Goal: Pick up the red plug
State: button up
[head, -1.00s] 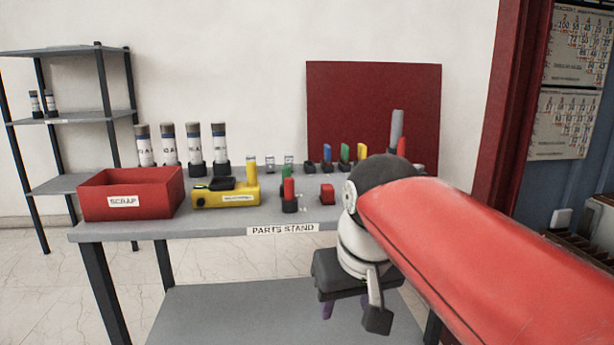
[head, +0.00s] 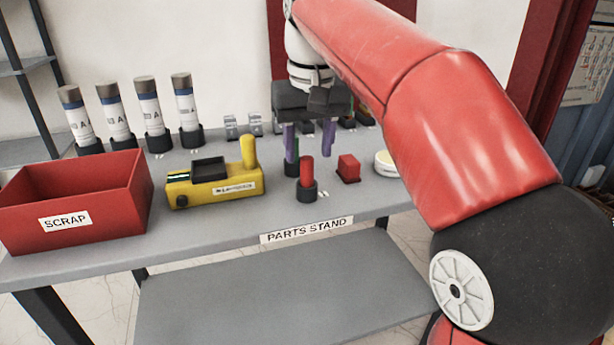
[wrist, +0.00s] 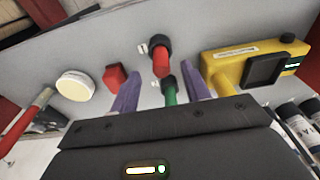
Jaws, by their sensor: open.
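The red plug (head: 306,170) stands upright in a black round holder near the front of the parts stand. It also shows in the wrist view (wrist: 160,62), just beyond the fingertips. My gripper (head: 308,156) is open, with purple fingers pointing down. It is empty and above the stand, a little behind the red plug in the head view. A green plug (wrist: 170,95) stands in another black holder and shows between the fingers in the wrist view. In the head view the left finger partly hides it.
A red block (head: 348,168) and a pale round disc (head: 386,163) sit right of the plug. A yellow tester (head: 215,183) stands left, then the red scrap bin (head: 75,200). Several labelled cylinders (head: 148,105) line the back. The stand's front strip (head: 225,225) is clear.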

aim_at(307, 158)
jog(key=f, duration=0.4)
jog(key=shift+w+a+b, duration=0.15)
jog(key=shift+w+b, duration=0.15)
jog(key=shift+b, duration=0.05)
grip_shut()
